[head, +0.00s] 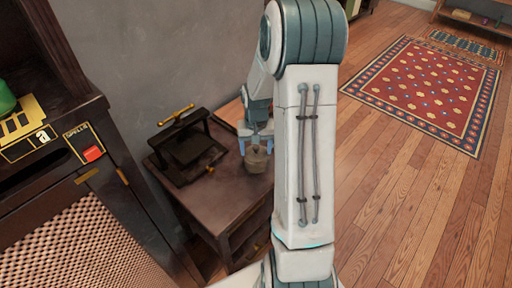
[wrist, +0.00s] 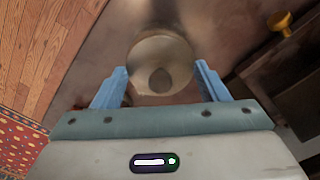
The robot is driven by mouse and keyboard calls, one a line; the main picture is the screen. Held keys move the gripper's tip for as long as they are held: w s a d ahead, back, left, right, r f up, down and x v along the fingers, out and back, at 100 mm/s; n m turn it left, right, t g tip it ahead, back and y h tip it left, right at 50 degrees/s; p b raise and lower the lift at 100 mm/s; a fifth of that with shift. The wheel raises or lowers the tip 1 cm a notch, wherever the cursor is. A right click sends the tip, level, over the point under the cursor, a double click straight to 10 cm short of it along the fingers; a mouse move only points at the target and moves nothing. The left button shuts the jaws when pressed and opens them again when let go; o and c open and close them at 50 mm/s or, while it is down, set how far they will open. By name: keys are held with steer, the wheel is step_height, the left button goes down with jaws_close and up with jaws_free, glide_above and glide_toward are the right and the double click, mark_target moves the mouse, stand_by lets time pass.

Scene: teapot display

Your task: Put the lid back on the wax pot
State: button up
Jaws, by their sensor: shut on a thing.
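The wax pot (head: 256,162) is a small, rounded, grey-brown pot standing on the small brown table, partly hidden below my gripper. My gripper (head: 256,145) points down right over it, with a blue finger on each side. In the wrist view my gripper (wrist: 160,80) is shut on the lid (wrist: 160,52), a round, pale beige disc with a darker knob in its middle. The lid is at the pot's top; whether it rests on the rim or hangs just above it I cannot tell. The pot's body is hidden under the lid in the wrist view.
A black press-like device (head: 188,148) with a brass handle stands on the table (head: 222,192), left of the pot. A dark cabinet (head: 90,215) is at the left and a grey wall (head: 160,55) behind. Wooden floor and a red rug (head: 430,90) lie to the right.

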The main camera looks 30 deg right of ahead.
steer(key=o, duration=1.2)
steer(key=shift+r, duration=0.1)
steer(key=shift+r+p, duration=2.45)
steer(key=shift+r, duration=1)
